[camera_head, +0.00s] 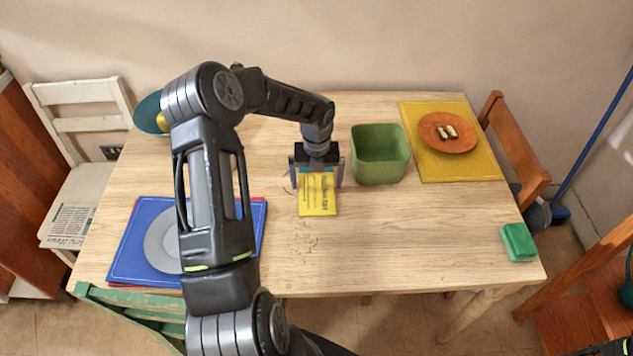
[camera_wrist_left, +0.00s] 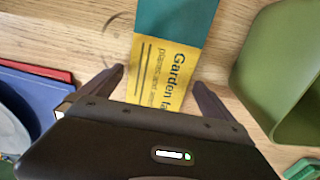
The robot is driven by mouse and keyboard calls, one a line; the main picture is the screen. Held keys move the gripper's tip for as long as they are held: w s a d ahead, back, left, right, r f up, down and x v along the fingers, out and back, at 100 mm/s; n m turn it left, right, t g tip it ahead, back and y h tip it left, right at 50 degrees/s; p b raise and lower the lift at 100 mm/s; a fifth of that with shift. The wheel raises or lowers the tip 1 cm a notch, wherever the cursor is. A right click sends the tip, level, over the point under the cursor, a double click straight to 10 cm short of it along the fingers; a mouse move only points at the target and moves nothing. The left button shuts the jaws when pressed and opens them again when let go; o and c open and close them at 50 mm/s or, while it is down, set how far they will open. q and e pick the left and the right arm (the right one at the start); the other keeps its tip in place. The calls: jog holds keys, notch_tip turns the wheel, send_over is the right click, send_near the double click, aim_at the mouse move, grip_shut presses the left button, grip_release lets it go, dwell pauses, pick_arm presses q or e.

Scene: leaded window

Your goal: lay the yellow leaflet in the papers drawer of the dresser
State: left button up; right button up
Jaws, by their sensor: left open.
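The yellow leaflet (camera_head: 318,204) lies on the wooden table, with dark print on it. In the left wrist view the leaflet (camera_wrist_left: 163,75) shows the words "Garden fa", and a teal part adjoins its far end. My left gripper (camera_head: 318,178) is over the leaflet, pointing down. Its fingers (camera_wrist_left: 150,85) stand apart, one on each side of the leaflet, with gaps between. The dresser and its papers drawer cannot be made out for certain.
A green square bin (camera_head: 380,170) stands close right of my left gripper. A yellow mat (camera_head: 460,168) with an orange plate (camera_head: 436,143) lies at the right. A blue mat (camera_head: 125,262) with a grey plate is at the left. A green block (camera_head: 518,242) sits near the right edge.

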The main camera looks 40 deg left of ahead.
aim_at(316, 188)
pick_arm(q)
jog(key=shift+f, duration=0.45)
jog(key=shift+c, duration=0.6)
jog(key=c, duration=1.1)
jog(key=shift+r, duration=0.15)
notch_tip(316, 188, up, 10)
jog(key=shift+f+b, duration=0.1)
jog(key=shift+b, duration=0.7)
jog(key=shift+f, duration=0.1)
